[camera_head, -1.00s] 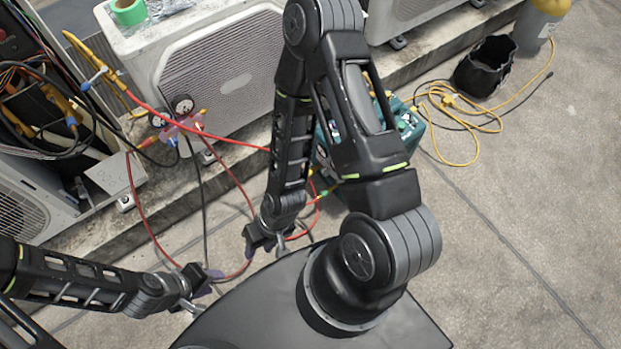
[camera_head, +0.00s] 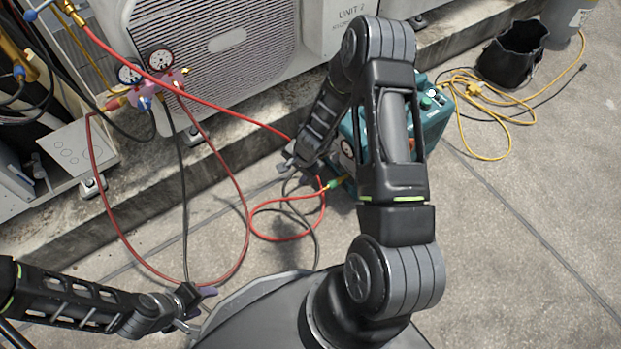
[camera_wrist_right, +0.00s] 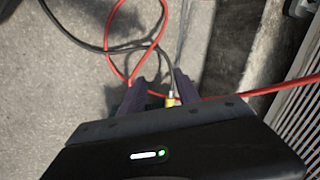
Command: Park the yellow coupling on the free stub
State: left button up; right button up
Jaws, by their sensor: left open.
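The fingers are apart, with a gap on the coupling's left side. In the head view my right gripper (camera_head: 288,163) hangs beside the teal pump; the coupling is not clear there. My left gripper (camera_head: 199,312) is open and empty at the lower left. The gauge manifold (camera_head: 152,86), pink with two dials, hangs at upper left. I cannot make out a free stub.
The teal pump (camera_head: 432,128) stands behind my right arm. Red hoses (camera_head: 246,215) loop across the concrete. A condenser unit (camera_head: 220,80) stands on a ledge behind. A yellow cord (camera_head: 478,157) and black bucket (camera_head: 512,52) lie to the right.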

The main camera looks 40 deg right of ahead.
pick_arm(q)
notch_tip(320, 180, down, 8)
jog(key=b, duration=0.5)
jog(key=shift+w+a+f, duration=0.2)
jog(key=shift+w, duration=0.2)
pick_arm(e)
jog(key=w+d+f+m+t, duration=0.1)
jog(key=w+d+f+m, duration=0.2)
jog(key=d, duration=0.5)
notch_tip(320, 180, down, 3)
jog(key=shift+w+d+r+m+h, duration=0.1)
jog(key=shift+w+d+m+h, duration=0.25)
jog(key=shift+w, duration=0.5)
pick_arm(q)
jog(key=f+b, duration=0.1)
jog(key=b, duration=0.1)
jog(key=f+b, duration=0.1)
jog(key=shift+w+f, duration=0.25)
jog(key=shift+f, duration=0.1)
pick_arm(e)
jog(key=x, duration=0.8)
jog(key=shift+a, duration=0.1)
grip_shut()
